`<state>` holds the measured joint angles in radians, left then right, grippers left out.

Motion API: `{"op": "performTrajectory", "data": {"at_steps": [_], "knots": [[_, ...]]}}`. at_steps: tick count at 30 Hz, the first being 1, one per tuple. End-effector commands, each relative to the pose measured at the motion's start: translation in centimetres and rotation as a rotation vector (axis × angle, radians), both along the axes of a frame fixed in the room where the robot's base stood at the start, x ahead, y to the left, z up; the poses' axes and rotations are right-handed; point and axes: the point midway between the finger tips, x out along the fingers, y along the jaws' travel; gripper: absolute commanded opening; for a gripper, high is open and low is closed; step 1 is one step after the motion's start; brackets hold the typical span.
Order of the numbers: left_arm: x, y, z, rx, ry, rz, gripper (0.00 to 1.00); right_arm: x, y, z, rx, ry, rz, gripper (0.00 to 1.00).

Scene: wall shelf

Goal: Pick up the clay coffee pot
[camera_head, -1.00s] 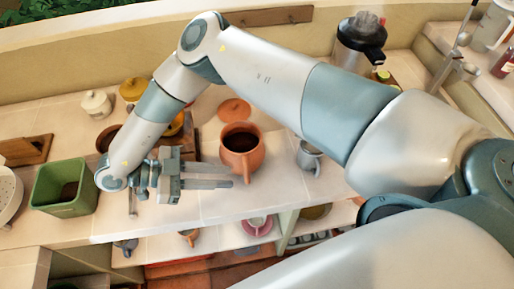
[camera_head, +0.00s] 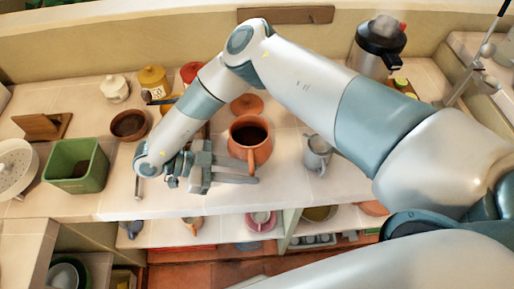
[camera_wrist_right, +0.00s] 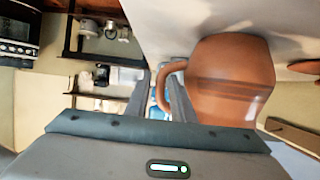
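The clay coffee pot (camera_head: 262,153) is a round terracotta pot with a dark inside, standing upright on the tiled counter. Its handle (camera_head: 251,160) faces the counter's front edge. My right gripper (camera_head: 250,173) reaches in from the left at the handle, low over the counter. In the right wrist view the pot (camera_wrist_right: 232,80) is right of the fingers, and its handle (camera_wrist_right: 163,75) shows in the gap between the two open fingers (camera_wrist_right: 159,98). I cannot tell whether either finger touches it. My left gripper is not in view.
A terracotta lid (camera_head: 247,104) lies behind the pot. A grey mug (camera_head: 317,153) stands to its right. A green square planter (camera_head: 77,166) and a brown bowl (camera_head: 128,124) are to the left. Cups stand on the shelf below the counter's front edge (camera_head: 150,214).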

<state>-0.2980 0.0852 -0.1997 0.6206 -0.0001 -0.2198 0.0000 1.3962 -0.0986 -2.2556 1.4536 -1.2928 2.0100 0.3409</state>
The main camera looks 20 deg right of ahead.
Motion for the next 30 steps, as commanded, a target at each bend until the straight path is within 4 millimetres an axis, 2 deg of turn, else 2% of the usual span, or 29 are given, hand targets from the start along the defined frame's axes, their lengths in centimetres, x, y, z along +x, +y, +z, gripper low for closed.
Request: {"op": "performTrajectory", "data": {"at_steps": [9,19,20,22,23,30], "knots": [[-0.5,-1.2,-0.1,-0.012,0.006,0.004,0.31,0.1,-0.4,-0.6,0.001,-0.001,0.007,0.22],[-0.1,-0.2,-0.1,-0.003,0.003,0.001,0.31,0.1,-0.4,-0.6,0.0,0.0,0.008,0.22],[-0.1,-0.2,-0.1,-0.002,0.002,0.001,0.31,0.1,-0.4,-0.6,0.0,0.0,0.008,0.19],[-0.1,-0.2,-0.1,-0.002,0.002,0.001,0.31,0.1,-0.4,-0.6,0.001,0.0,0.008,0.03],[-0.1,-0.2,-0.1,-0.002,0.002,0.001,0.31,0.1,-0.4,-0.6,0.0,0.0,0.008,0.0],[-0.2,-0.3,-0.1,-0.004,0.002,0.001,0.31,0.2,-0.4,-0.5,-0.001,-0.002,0.008,0.0]]}}
